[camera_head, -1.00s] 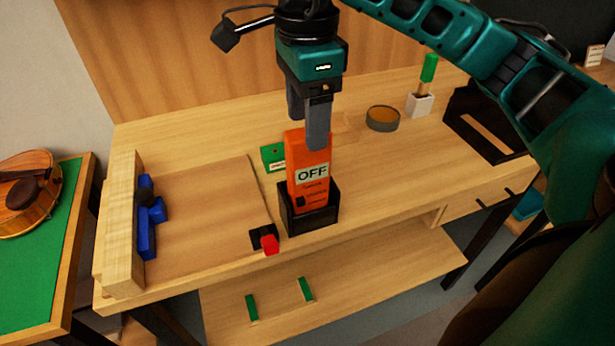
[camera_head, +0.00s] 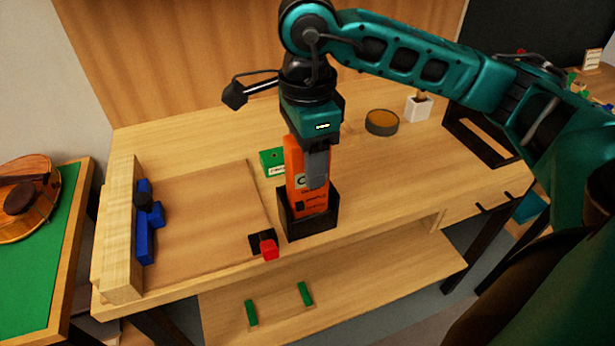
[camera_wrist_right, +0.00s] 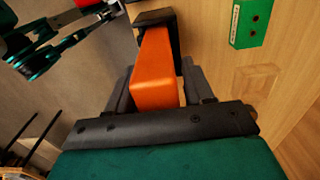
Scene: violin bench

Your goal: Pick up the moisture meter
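The moisture meter is an orange upright device (camera_head: 294,161) with a pale display, standing in a black holder (camera_head: 297,227) on the bench. My right gripper (camera_head: 311,172) is lowered over its top from above. One finger covers part of the meter's front and display. In the right wrist view the orange meter (camera_wrist_right: 154,80) stands between the two dark fingers (camera_wrist_right: 160,90), which look spread with a small gap at the right. Contact is not visible. Teal and black parts of my left arm show at the upper left of that view; its fingers are not clear.
A green box (camera_head: 271,162) stands just behind the holder. A black and red piece (camera_head: 268,246) lies at the front left, and blue parts (camera_head: 146,230) lie by the left rail. A round tin (camera_head: 381,122) and a white block (camera_head: 418,109) stand behind right.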

